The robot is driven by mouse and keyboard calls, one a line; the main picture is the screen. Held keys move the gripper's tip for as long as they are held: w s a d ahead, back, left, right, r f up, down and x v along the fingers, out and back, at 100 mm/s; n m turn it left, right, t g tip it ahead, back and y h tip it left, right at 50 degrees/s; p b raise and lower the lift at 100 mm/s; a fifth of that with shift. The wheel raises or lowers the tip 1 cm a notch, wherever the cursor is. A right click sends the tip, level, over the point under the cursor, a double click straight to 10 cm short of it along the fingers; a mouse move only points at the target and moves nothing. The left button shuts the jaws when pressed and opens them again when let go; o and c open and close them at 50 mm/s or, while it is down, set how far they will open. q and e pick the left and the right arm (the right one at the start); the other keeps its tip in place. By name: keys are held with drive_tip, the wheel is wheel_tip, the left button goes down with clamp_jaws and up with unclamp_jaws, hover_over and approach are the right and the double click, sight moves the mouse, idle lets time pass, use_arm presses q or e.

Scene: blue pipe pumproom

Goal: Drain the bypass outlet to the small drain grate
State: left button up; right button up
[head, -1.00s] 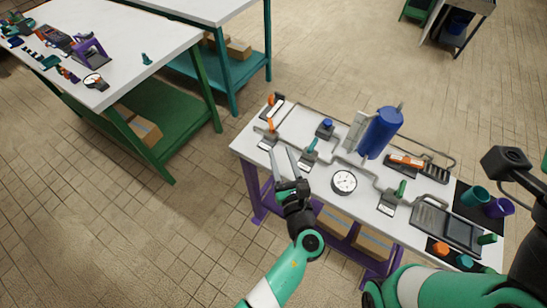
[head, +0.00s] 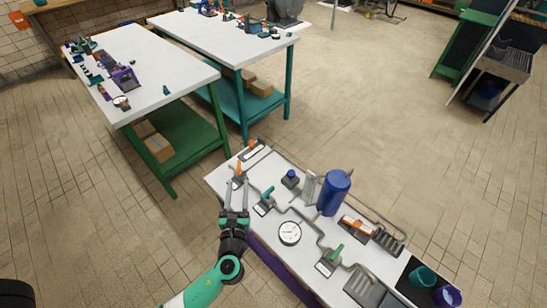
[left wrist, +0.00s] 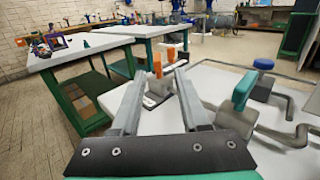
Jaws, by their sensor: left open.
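A pipe rig stands on the white bench. An upright orange-handled valve (head: 239,170) is near its left end, with a second orange handle (head: 251,144) behind it. My left gripper (head: 237,186) is open and empty, its fingers pointing at the nearer orange valve. In the left wrist view this orange handle (left wrist: 158,67) shows between the fingertips (left wrist: 161,76); I cannot tell whether they touch it. A teal handle (head: 268,192) and a green handle (head: 337,252) sit along the pipe. A small slotted grate (head: 388,241) lies at the right; I cannot read which outlet is the bypass. My right gripper is out of view.
A blue tank (head: 334,192), a blue knob (head: 290,175) and a round gauge (head: 290,233) stand among the pipes. A larger ribbed tray (head: 363,286) and a teal cup (head: 422,277) are at the right. Other benches (head: 150,70) stand behind; floor lies between.

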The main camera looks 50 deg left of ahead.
sight(240, 161)
use_arm(q)
drive_tip(key=shift+a, duration=0.3)
drive_tip(key=b+x, duration=0.2)
drive_tip(key=x, duration=0.9)
drive_tip(key=shift+a+b, duration=0.15)
drive_tip(key=shift+b, duration=0.25)
clamp_jaws()
